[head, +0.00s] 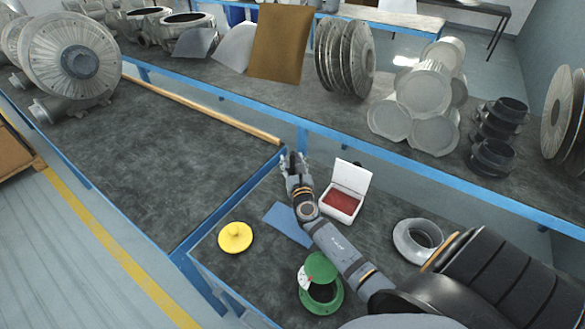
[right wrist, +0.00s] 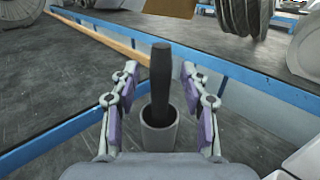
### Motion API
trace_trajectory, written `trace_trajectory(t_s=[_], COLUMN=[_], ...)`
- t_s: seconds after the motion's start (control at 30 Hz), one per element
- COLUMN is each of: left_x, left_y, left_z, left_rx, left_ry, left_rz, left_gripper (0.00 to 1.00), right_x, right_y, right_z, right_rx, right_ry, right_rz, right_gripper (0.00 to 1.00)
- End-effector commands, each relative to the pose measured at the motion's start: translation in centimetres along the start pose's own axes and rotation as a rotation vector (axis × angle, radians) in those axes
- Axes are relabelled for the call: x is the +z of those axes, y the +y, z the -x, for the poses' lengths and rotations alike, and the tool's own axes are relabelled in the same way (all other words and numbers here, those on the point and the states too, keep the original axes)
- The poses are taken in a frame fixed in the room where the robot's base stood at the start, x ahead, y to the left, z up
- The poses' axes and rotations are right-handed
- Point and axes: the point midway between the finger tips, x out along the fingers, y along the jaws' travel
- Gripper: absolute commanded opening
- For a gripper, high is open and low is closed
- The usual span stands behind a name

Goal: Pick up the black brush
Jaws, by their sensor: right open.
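A dark upright handle, which looks like the black brush (right wrist: 161,72), stands in a grey cup (right wrist: 158,134) in the right wrist view. Its lower end is hidden inside the cup. My right gripper (right wrist: 158,76) is open, with one finger on each side of the handle and a visible gap to both. In the head view my right gripper (head: 293,161) is over the back corner of the near bench, and I cannot make out the brush there. My left gripper is not in view.
On the near bench are a white box with red contents (head: 341,202), a blue sheet (head: 287,224), a yellow lidded disc (head: 235,238), a green flanged ring (head: 321,291) and a grey ring (head: 402,240). A blue rail (head: 400,164) runs behind.

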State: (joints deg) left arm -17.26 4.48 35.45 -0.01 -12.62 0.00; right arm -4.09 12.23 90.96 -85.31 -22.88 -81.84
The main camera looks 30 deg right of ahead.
Motion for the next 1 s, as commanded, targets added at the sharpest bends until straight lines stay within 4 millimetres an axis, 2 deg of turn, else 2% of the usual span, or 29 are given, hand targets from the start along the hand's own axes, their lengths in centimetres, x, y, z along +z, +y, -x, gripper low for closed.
trace_trajectory(t_s=[0.23, 0.57, 0.83, 1.0], left_x=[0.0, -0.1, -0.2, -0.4], left_y=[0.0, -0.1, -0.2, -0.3], left_z=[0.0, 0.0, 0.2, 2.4], left_rx=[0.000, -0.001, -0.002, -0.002], left_ry=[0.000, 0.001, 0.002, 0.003], left_rz=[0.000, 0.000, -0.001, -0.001], left_gripper=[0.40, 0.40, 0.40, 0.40], right_x=[0.0, 0.0, 0.3, 3.8], right_y=[0.0, 0.0, 0.0, 0.0], right_z=[-0.2, -0.2, -0.2, -0.2], right_rx=[0.000, 0.000, 0.000, 0.000], right_ry=[0.000, 0.000, 0.000, -0.002], right_rz=[0.000, 0.000, 0.000, -0.002], right_gripper=[0.44, 0.00, 0.00, 0.00])
